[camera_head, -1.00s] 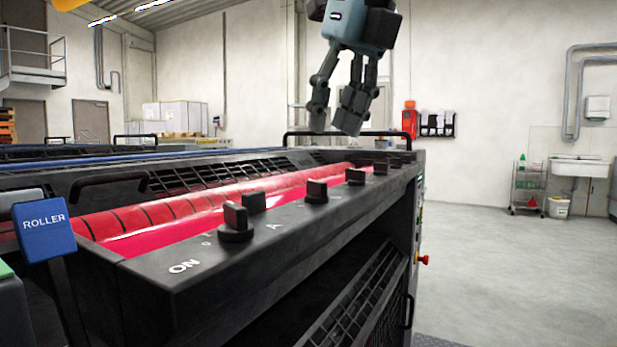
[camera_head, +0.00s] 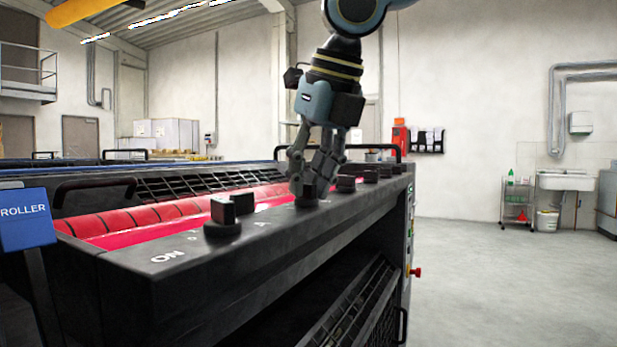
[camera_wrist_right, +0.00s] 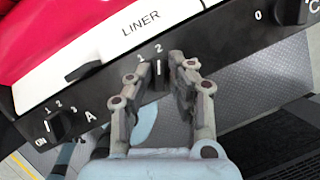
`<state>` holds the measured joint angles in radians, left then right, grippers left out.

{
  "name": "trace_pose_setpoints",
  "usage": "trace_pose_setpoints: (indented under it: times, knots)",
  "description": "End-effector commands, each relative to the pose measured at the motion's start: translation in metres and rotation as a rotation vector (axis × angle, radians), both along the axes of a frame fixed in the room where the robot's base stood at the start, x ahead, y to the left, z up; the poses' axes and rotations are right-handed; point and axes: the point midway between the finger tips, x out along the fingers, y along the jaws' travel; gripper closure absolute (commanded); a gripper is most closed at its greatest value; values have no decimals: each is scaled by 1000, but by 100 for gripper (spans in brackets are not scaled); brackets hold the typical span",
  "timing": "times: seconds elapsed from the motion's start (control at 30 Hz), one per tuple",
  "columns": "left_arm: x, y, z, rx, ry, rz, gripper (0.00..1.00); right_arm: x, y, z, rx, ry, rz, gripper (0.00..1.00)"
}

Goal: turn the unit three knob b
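A row of dark knobs runs along the black rail of the ink unit (camera_head: 250,245). My right gripper (camera_head: 307,192) points down at the knob past the letter A. In the right wrist view this knob (camera_wrist_right: 158,76) stands between the fingers of the gripper (camera_wrist_right: 158,68), between the knobs marked A and C; its own letter is hidden. The numbers 1 and 2 show above it, and its white mark points about towards 2. The fingers stand apart on either side, with a narrow gap seeming to show. My left gripper is out of view.
The nearer knob (camera_head: 222,228) stands by the ON label, and more knobs follow beyond the gripper. In the right wrist view the knob by A (camera_wrist_right: 60,125) and the knob by C (camera_wrist_right: 292,12) flank it. A blue ROLLER sign (camera_head: 24,220) stands at left.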

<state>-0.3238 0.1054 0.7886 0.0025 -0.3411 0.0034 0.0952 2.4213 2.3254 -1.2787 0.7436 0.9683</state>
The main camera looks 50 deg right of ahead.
Motion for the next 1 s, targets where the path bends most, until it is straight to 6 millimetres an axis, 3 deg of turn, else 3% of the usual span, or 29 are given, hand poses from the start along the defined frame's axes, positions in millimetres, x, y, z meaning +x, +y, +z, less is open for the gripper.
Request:
trace_pose_setpoints:
  times: [0.1, 0.57, 1.0]
  knots:
    - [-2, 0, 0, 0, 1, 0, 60, 0, 1, 0, 3, 0, 0, 100]
    - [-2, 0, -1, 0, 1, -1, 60, 0, 1, -1, 6, 1, 21, 100]
    - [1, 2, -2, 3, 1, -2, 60, -1, 0, -2, 11, 1, 298, 100]
